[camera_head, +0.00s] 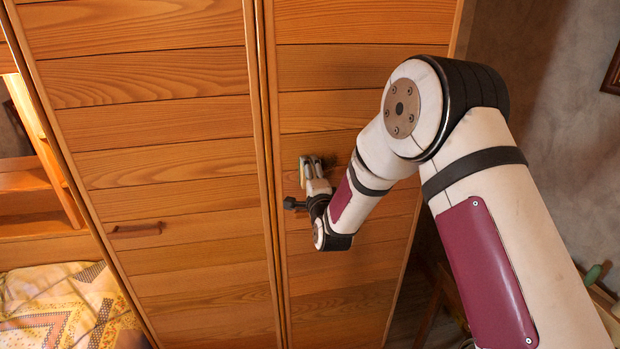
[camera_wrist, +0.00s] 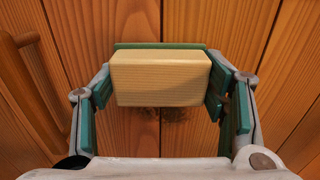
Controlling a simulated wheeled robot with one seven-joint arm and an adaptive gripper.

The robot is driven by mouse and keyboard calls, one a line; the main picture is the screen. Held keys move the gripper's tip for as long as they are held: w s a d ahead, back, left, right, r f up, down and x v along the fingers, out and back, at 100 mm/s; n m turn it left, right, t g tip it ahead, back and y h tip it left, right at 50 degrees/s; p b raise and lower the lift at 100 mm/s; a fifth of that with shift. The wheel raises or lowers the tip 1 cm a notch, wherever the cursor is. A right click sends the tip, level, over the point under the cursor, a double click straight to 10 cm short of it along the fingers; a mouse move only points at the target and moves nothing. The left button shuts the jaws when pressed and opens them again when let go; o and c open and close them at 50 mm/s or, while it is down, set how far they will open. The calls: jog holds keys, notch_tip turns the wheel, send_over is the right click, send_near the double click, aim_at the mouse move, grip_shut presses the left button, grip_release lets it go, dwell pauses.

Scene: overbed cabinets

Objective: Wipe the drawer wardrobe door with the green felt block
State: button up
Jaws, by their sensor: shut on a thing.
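My gripper (camera_wrist: 160,85) is shut on the green felt block (camera_wrist: 160,78), a pale wooden block with a green felt layer on its far side. The block is held between both fingers, felt toward the wooden door (camera_wrist: 130,135). I cannot tell whether the felt touches the wood. A dark smudge (camera_wrist: 172,115) shows on the planks just below the block in the wrist view. In the head view my gripper (camera_head: 312,168) is at the right wardrobe door (camera_head: 335,115), near its left edge; the block is barely visible there.
A wooden handle (camera_wrist: 32,80) stands out left of my gripper in the wrist view. The left wardrobe door (camera_head: 170,190) has a horizontal handle (camera_head: 137,229). A bed with patterned cover (camera_head: 60,305) is at lower left. A grey wall (camera_head: 560,90) is at right.

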jog(key=shift+w, duration=0.15)
jog(key=w+d+b, duration=0.1)
jog(key=w+d, duration=0.2)
jog(key=d, duration=0.7)
jog(key=shift+w+d, duration=0.15)
jog(key=shift+d, duration=0.25)
dwell(0.7)
jog(key=shift+r, duration=0.1)
